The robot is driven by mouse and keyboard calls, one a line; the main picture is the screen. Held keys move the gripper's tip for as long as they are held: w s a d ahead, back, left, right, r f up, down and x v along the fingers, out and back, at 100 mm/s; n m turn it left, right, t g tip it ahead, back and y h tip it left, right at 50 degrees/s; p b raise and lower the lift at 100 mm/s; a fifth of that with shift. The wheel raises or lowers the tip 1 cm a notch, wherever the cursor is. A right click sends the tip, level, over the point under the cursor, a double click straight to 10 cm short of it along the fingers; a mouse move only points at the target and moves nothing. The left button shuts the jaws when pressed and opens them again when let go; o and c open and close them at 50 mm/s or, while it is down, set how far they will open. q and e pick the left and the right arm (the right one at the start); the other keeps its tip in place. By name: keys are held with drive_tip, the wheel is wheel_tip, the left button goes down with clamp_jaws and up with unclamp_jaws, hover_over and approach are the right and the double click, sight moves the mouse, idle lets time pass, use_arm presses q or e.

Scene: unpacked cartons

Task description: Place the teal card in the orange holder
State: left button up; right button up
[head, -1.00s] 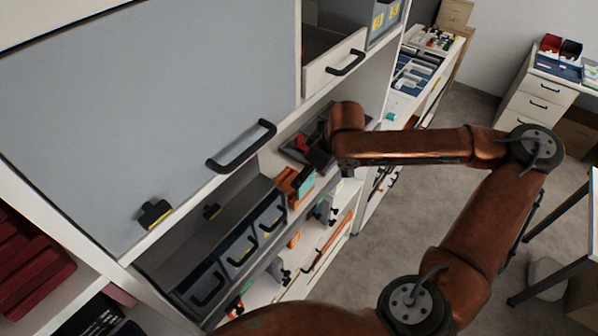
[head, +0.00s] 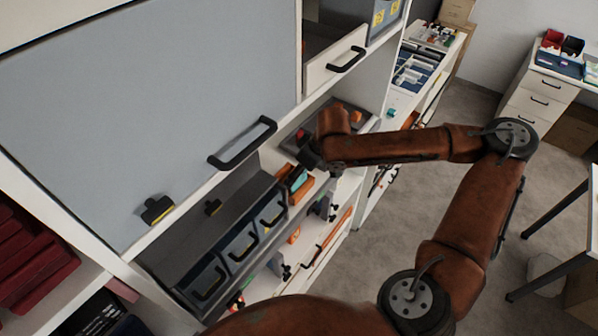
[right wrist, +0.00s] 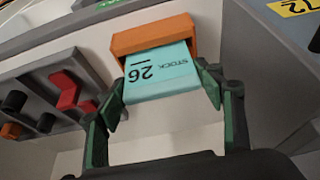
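The teal card (right wrist: 160,74), marked "STOCK 26", has its far end in the slot of the orange holder (right wrist: 150,37); its near end sticks out. In the right wrist view my right gripper (right wrist: 163,88) has its fingers spread on either side of the card's near end, with no clear grip on it. In the head view the teal card (head: 298,179) shows small beside orange parts on the shelf, and my right gripper (head: 309,158) is just above it, partly hidden by its wrist. My left gripper is not in view.
A grey tray with red, black and orange pieces (right wrist: 68,90) lies left of the holder in the wrist view. A grey bin with a yellow label (right wrist: 290,8) stands right. In the head view, grey drawers (head: 240,245) and a large grey door (head: 150,110) border the shelf.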

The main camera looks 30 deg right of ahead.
drive_tip(key=o, duration=0.4)
drive_tip(key=shift+r, duration=0.25)
drive_tip(key=v, duration=1.1)
drive_tip(key=shift+s+r+p, duration=0.2)
drive_tip(key=shift+r+p, duration=0.15)
drive_tip(key=shift+r, duration=0.05)
drive_tip(key=shift+f, duration=0.1)
